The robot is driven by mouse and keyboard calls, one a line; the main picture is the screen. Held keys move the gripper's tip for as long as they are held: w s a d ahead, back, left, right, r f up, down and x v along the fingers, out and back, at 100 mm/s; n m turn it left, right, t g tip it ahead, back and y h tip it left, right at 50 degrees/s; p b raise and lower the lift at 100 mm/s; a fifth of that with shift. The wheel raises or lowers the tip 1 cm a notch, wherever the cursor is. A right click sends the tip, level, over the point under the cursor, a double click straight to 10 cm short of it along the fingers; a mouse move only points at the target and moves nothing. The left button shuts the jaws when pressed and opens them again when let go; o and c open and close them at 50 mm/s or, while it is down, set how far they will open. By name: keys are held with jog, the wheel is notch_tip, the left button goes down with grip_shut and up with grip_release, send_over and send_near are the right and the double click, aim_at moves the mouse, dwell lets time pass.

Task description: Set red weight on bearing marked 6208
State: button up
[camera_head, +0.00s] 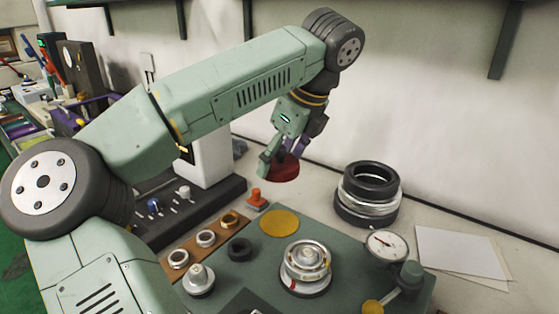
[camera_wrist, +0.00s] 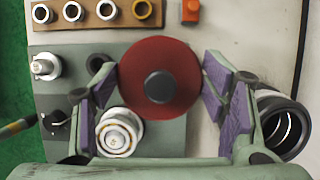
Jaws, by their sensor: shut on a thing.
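The red weight (camera_head: 284,170) is a round red disc; it also fills the middle of the wrist view (camera_wrist: 160,55), with a dark round knob at its centre. My gripper (camera_head: 279,160) is shut on it, with purple pads on both sides, and holds it above the bench. A silver bearing on a round stand (camera_head: 306,262) sits on the green mat, below and to the right of the weight; it shows in the wrist view (camera_wrist: 120,135) too. Smaller rings (camera_head: 205,238) sit on a brown board (camera_head: 190,250). No 6208 marking is readable.
A yellow disc (camera_head: 279,222) and a dark ring (camera_head: 239,249) lie on the green mat (camera_head: 255,275). An orange-red piece (camera_head: 256,198) stands behind. A stack of dark and silver rings (camera_head: 368,192), a dial gauge (camera_head: 387,246) and white paper (camera_head: 460,250) are at right.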

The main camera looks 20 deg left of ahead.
jog(key=shift+r+p, duration=0.9)
jog(key=shift+r, duration=0.95)
